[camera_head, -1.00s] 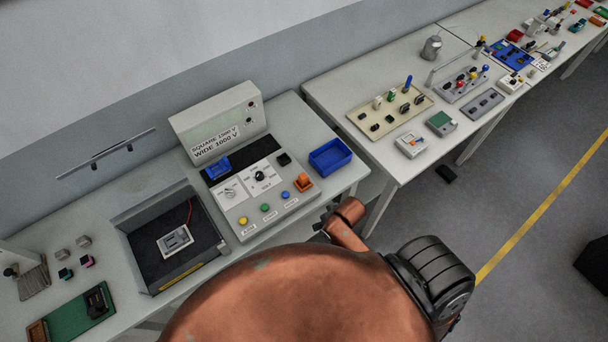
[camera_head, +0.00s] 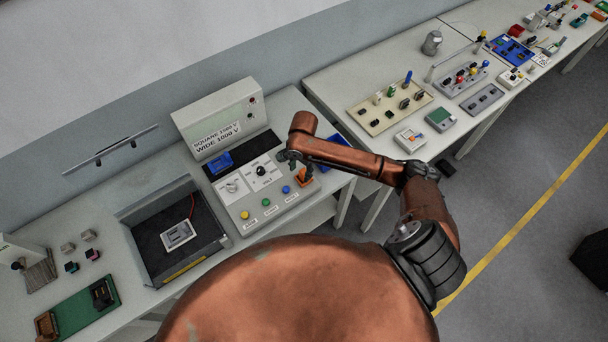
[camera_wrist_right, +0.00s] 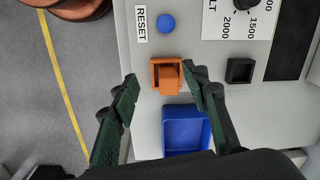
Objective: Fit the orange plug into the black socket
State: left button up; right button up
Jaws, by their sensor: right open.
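The orange plug (camera_wrist_right: 169,79) stands in a square orange socket (camera_wrist_right: 155,66) on the grey test panel, and it also shows in the head view (camera_head: 305,176), partly covered. My right gripper (camera_wrist_right: 163,85) is open, with its green-padded fingers on either side of the plug in the wrist view and nothing held. In the head view the right gripper (camera_head: 299,168) is over the panel's right end. The black socket (camera_wrist_right: 240,70) is an empty-looking square to the right of the plug in the wrist view; my gripper hides it in the head view. My left gripper is not in view.
A blue bin (camera_wrist_right: 185,128) sits close to the plug, below it in the wrist view. A blue button (camera_wrist_right: 166,23) and the dial (camera_wrist_right: 244,3) are near. A raised meter box (camera_head: 215,118) stands behind the panel. A black-floored tray (camera_head: 158,240) lies left.

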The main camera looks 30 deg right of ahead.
aim_at(304, 171)
jog(key=shift+w+d+r+m+h, duration=0.3)
jog(key=shift+w+d+r+m, duration=0.6)
jog(key=shift+d+r+m, duration=0.25)
jog(key=shift+d+f, duration=0.15)
jog(key=shift+f, duration=0.05)
notch_tip(304, 171, down, 7)
jog(key=shift+f+p, duration=0.2)
jog(key=shift+p, duration=0.45)
jog(key=shift+s, duration=0.1)
jog(key=shift+c, duration=0.3)
grip_shut()
